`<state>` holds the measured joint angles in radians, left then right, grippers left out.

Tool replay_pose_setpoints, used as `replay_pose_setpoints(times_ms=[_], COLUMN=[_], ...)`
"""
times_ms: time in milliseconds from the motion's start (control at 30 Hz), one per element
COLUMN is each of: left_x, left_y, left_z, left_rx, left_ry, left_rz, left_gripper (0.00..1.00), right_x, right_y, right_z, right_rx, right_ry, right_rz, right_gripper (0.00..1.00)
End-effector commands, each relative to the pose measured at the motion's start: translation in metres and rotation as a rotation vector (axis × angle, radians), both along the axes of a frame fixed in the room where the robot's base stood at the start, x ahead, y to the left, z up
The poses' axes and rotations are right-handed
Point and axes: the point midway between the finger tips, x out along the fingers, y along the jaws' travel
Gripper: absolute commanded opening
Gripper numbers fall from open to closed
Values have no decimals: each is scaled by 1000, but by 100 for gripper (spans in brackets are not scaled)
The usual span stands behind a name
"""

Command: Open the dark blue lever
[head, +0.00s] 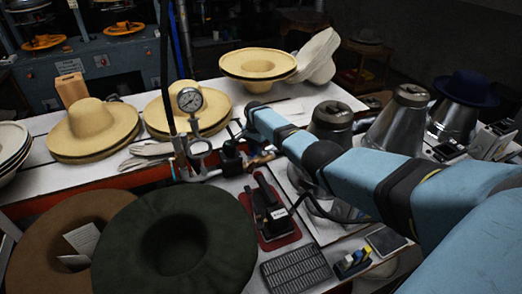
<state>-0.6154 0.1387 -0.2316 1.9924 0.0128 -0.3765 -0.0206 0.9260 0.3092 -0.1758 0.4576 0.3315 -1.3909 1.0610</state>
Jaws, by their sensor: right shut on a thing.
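My right arm comes in from the right, and its gripper (237,131) is small at the far end, beside the pipework under a round pressure gauge (190,100). The gripper is shut on a small dark part there, which I take to be the dark blue lever (230,148). The lever's colour and angle are hard to tell, as the gripper and wrist partly cover it. My left gripper is not in view.
Straw hats (93,125) stand on the white table behind the pipework. A dark green hat (175,240) and a brown hat lie in front. Metal hat forms (398,120) stand behind my right arm. A black tool (268,208) on a red base stands in front.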

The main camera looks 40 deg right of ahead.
Motion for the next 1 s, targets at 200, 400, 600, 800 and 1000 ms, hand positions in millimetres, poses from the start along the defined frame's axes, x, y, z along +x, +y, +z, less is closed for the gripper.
replay_pose_setpoints(times_ms=[200,400,600,800,1000], left_x=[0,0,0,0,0], left_y=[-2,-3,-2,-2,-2], left_z=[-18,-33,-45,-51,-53], left_rx=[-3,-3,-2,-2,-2], left_ry=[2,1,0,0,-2], left_rz=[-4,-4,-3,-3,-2], left_gripper=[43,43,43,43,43], right_x=[14,22,29,32,34], right_y=[2,2,1,0,-1], right_z=[-2,-2,-1,0,1], right_rx=[1,-1,-1,-2,-2], right_ry=[-5,-4,-4,-3,-4], right_rz=[-201,-357,-471,-536,-562], right_gripper=[0,0,0,0,0])
